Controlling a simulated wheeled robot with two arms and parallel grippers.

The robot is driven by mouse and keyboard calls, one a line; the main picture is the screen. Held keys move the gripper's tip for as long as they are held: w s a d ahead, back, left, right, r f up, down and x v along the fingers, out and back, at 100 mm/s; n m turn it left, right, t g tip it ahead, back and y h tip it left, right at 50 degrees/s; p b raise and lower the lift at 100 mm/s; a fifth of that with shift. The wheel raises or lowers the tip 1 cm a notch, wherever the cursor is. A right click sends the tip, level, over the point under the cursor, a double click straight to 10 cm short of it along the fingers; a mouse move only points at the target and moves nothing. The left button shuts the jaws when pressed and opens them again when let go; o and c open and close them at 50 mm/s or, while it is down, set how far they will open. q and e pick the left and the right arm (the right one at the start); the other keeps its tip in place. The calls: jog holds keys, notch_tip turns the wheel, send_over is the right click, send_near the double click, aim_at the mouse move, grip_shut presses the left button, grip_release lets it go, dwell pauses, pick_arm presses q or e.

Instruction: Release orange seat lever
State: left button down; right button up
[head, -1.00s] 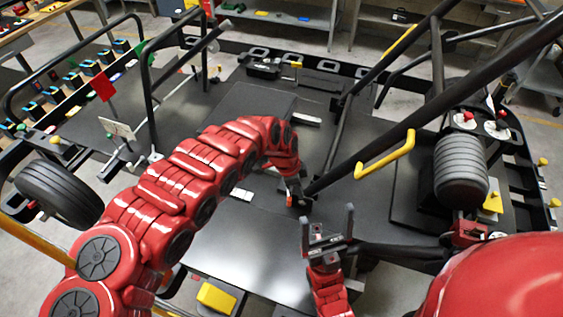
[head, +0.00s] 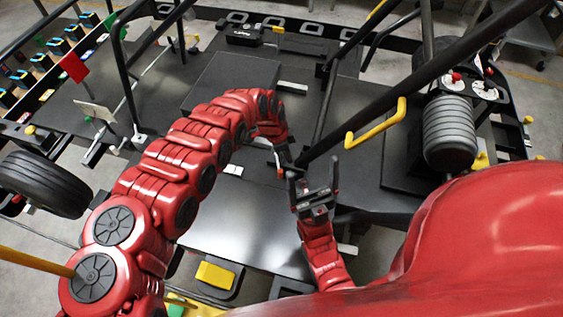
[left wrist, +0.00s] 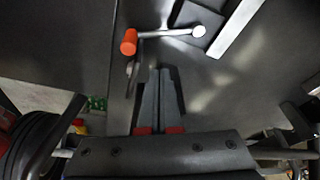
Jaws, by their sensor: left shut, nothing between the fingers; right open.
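The seat lever shows in the left wrist view as an orange knob (left wrist: 129,42) on a thin silver rod. The rod runs right to a round white end at a dark block. My left gripper (left wrist: 158,72) is shut and empty, its fingertips just below and right of the knob in that view. I see no clear contact. In the head view my left gripper (head: 283,163) is low over the dark floor plate, beside the lower end of a black bar, and the lever is largely hidden there. My right gripper (head: 314,180) is open and empty, just below and right of the left one.
A slanting black bar (head: 400,88) with a yellow handle (head: 378,124) passes close above and right of both grippers. A grey ribbed cylinder (head: 449,130) stands at the right. A tyre (head: 42,184) and a yellow block (head: 215,275) are at the left and front. The floor plate (head: 225,225) has bare room.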

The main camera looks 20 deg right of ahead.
aim_at(281, 164)
pick_arm(q)
jog(key=x, duration=0.4)
jog(key=shift+s, duration=0.1)
jog(key=b+x, duration=0.2)
jog(key=x, duration=0.1)
jog(key=shift+a, duration=0.1)
jog(key=r+p, duration=0.1)
jog(key=a+p, duration=0.1)
jog(key=shift+w+a+r+p, duration=0.2)
jog(key=shift+a+r+p, duration=0.1)
jog(key=shift+r, duration=0.1)
jog(key=shift+w+a+r+p, duration=0.15)
jog(key=shift+a+r+p, duration=0.15)
jog(key=shift+a+p, duration=0.35)
jog(key=shift+a, duration=0.4)
jog(key=shift+f, duration=0.15)
